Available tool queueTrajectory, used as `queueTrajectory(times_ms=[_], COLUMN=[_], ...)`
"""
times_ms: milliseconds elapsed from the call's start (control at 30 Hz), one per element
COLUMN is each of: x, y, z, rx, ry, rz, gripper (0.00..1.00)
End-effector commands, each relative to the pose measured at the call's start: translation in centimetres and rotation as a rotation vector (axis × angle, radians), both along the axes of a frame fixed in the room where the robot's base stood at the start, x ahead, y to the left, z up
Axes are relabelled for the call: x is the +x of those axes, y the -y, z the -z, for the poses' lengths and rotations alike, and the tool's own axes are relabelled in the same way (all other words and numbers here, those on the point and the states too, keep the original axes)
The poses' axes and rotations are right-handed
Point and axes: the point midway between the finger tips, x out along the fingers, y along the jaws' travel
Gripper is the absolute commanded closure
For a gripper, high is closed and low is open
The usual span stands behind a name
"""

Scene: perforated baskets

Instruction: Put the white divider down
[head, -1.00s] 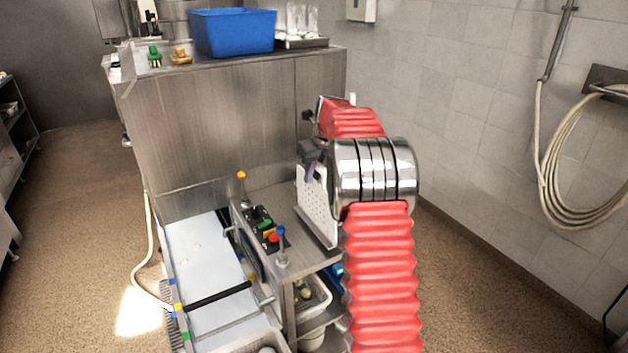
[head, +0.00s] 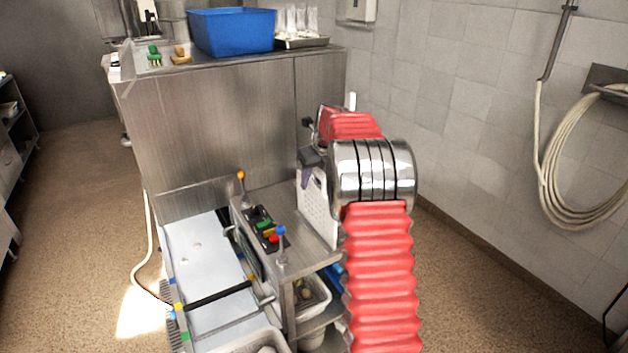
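The white divider (head: 318,207) is a perforated panel. It stands upright at the right side of the steel side shelf (head: 295,236), partly hidden behind my red-sleeved arm. My gripper (head: 309,167) is at the divider's upper edge, with a dark purple finger in front of the panel's face. It appears shut on the divider; the far finger is hidden. The divider's lower edge is at or very close to the shelf top; I cannot tell for certain whether it touches.
A control box (head: 265,229) with coloured buttons and small knobbed levers stand left of the divider. A pale tray surface (head: 205,262) lies further left. A tall steel cabinet (head: 215,125) carries a blue bin (head: 232,32). A white basket (head: 312,296) sits below.

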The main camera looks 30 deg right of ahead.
Motion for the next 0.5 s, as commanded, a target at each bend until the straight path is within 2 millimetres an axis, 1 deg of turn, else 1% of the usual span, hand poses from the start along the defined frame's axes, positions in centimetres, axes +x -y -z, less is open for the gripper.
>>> queueTrajectory(times_ms=[167,267,367,500], x=[-0.1,-0.4,-0.8,-1.7], y=[0.0,0.0,0.0,-0.1], z=[-0.4,-1.1,-2.3,-4.5], rx=[0.0,-0.001,-0.001,-0.001], ry=[0.001,0.001,0.002,0.003], rz=[0.0,0.0,0.0,0.0], gripper=[0.64,0.64,0.64,0.64])
